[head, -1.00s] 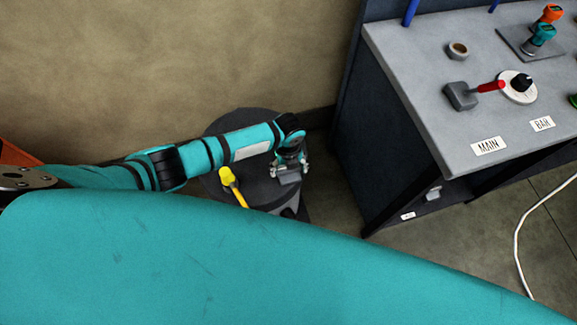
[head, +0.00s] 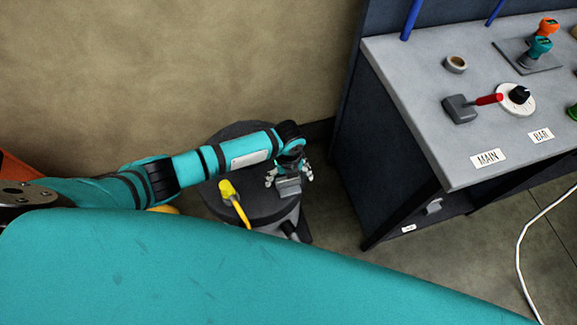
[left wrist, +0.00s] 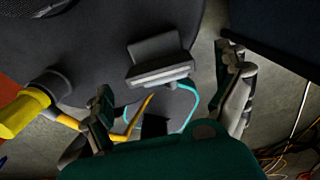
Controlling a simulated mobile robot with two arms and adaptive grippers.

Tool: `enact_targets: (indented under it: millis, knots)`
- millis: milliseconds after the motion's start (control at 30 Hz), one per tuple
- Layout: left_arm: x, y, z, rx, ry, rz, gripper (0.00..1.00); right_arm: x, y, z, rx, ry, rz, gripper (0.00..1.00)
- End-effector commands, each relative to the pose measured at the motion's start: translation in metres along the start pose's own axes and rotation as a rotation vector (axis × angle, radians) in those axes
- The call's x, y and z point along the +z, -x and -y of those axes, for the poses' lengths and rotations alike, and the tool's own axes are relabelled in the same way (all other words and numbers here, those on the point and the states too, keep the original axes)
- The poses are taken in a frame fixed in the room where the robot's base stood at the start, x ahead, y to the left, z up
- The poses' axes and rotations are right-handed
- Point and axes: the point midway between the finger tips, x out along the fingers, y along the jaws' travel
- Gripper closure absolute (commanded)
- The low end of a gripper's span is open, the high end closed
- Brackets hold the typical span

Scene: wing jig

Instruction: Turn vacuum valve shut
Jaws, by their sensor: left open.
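A dark round drum-like unit (head: 250,205) stands on the floor by the wall; its dark top also fills much of the left wrist view (left wrist: 110,30). A grey block-shaped handle (left wrist: 160,60) stands at its edge and looks like the valve's handle. It also shows in the head view (head: 289,187). My left gripper (head: 288,177) is over this handle, fingers spread to either side. In the left wrist view the open fingers (left wrist: 168,80) have the handle between and slightly beyond them; I see no contact. My right gripper is not in view.
A yellow fitting (head: 227,189) with a yellow hose sits on the unit, left of my gripper; it shows in the left wrist view (left wrist: 22,112). A white cable (head: 520,250) lies on the floor.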

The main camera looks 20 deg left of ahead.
Motion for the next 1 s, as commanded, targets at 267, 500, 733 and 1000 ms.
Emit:
enact_targets:
  millis: [267, 500, 733, 1000]
  knots:
    - [0.001, 0.061, 0.001, -0.003, -0.001, 0.003, 0.00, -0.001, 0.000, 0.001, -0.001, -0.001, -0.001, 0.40]
    - [0.001, 0.091, 0.000, -0.001, 0.000, 0.001, 0.00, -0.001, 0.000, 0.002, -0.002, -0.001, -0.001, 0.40]
    - [0.001, 0.096, 0.000, 0.000, 0.000, 0.001, 0.00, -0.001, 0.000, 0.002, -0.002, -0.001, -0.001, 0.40]
    - [0.001, 0.096, 0.000, 0.000, 0.000, 0.000, 0.00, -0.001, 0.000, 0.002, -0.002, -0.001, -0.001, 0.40]
